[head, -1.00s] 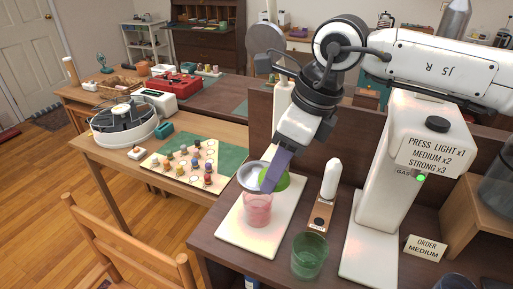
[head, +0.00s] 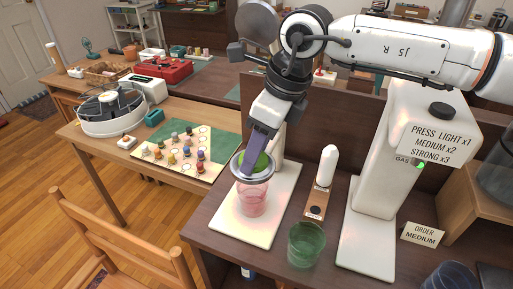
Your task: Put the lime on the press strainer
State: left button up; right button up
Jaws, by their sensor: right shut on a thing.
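The green lime (head: 256,160) is between the purple fingers of my right gripper (head: 247,171), partly hidden by them. My right gripper is shut on it, at the press strainer (head: 268,177), a grey metal ring. The lime appears over the strainer's bowl; I cannot tell whether it touches it. Under the strainer stands a glass with pink contents (head: 252,200) on the press's pale base (head: 281,206). My left gripper is not in view.
A green glass (head: 306,246) stands in front, beside a white-handled tool (head: 325,180). A white gas dispenser (head: 385,170) and an order card (head: 422,234) are to the right. A board with several coloured pieces (head: 185,150) is on the left table.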

jog(key=shift+f, duration=0.2)
jog(key=o, duration=1.1)
jog(key=shift+o, duration=0.2)
jog(key=shift+r+p, duration=0.45)
jog(key=shift+r, duration=0.1)
jog(key=shift+r+p, duration=0.5)
jog(key=b+v, duration=0.2)
jog(key=v, duration=0.9)
jog(key=shift+d, duration=0.2)
jog(key=shift+s, duration=0.1)
